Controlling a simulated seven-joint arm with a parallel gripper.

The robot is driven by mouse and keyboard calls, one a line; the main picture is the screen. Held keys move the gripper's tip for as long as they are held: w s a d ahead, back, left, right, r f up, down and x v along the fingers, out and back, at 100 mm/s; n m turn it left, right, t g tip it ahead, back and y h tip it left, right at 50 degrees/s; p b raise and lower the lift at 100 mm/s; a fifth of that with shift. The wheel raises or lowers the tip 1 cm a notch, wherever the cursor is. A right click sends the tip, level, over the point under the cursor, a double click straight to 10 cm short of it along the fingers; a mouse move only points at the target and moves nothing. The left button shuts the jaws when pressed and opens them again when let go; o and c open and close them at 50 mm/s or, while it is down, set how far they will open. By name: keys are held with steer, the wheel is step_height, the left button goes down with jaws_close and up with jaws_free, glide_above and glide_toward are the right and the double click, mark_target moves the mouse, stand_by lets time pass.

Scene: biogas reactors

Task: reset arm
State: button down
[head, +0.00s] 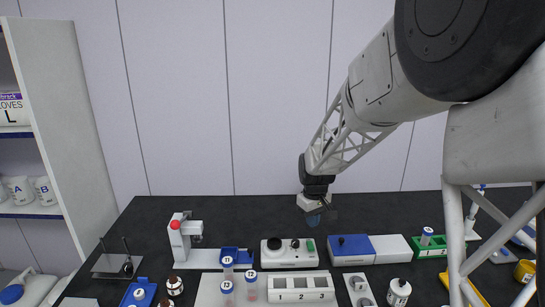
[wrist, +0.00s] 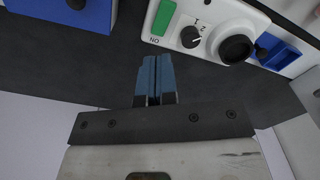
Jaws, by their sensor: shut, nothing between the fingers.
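My gripper (head: 313,219) hangs from my arm over the back part of the dark bench (head: 150,215), pointing down. In the wrist view my gripper (wrist: 154,62) shows two blue fingertips pressed together with nothing between them. It is above the bench behind the white device with a black knob (head: 290,262). This device also shows in the wrist view (wrist: 205,28), with a green switch and a dial. The gripper appears apart from everything on the bench.
A blue and white box (head: 352,249) stands right of the device. A white stand with a red knob (head: 178,240), several tubes (head: 228,268), a numbered white block (head: 300,287) and brown bottles (head: 174,285) stand left and in front. The back strip of bench is mostly clear.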

steer(key=s+d+r+m+t, duration=0.1)
steer(key=s+r, duration=0.4)
steer(key=s, duration=0.4)
steer(key=s+d+r+m, duration=0.15)
steer(key=s+r, duration=0.25)
steer(key=s, duration=0.5)
steer(key=s+r+m+t, duration=0.1)
steer(key=s+r+m, duration=0.1)
steer(key=s+r, duration=0.5)
steer(key=s+d+f+m, duration=0.1)
steer(key=s+f, duration=0.1)
steer(key=s, duration=1.2)
steer(key=shift+s+f+t, duration=0.3)
steer(key=shift+s, duration=0.1)
